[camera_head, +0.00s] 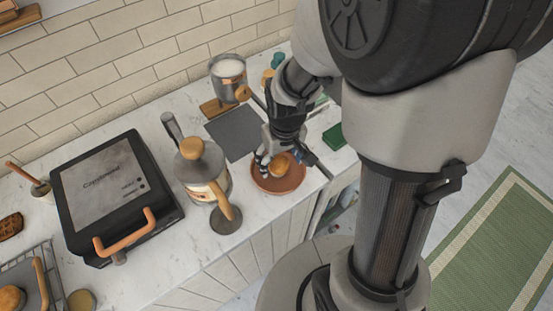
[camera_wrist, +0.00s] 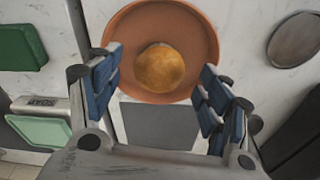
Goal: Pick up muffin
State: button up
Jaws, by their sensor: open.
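The muffin (camera_wrist: 160,68) is round and golden brown. It sits on a terracotta plate (camera_wrist: 192,28), a little below its middle in the wrist view. In the head view the muffin (camera_head: 279,164) shows on the plate (camera_head: 289,187), partly behind my gripper. My gripper (camera_wrist: 157,82) is open, with blue finger pads on the left and right of the muffin and clear gaps on both sides. In the head view my gripper (camera_head: 283,155) is low over the plate. I cannot tell the exact height of the fingertips.
A grey mat (camera_head: 233,132) and a glass jar (camera_head: 228,72) are behind. A green box (camera_head: 334,137) is to the right. A black press grill (camera_head: 109,190) is farther left.

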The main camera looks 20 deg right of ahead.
aim_at(279, 162)
jog(key=f, duration=0.2)
jog(key=w+f+b, duration=0.1)
jog(key=f, duration=0.1)
jog(key=shift+a, duration=0.1)
jog(key=shift+s, duration=0.1)
jog(key=c, duration=1.1)
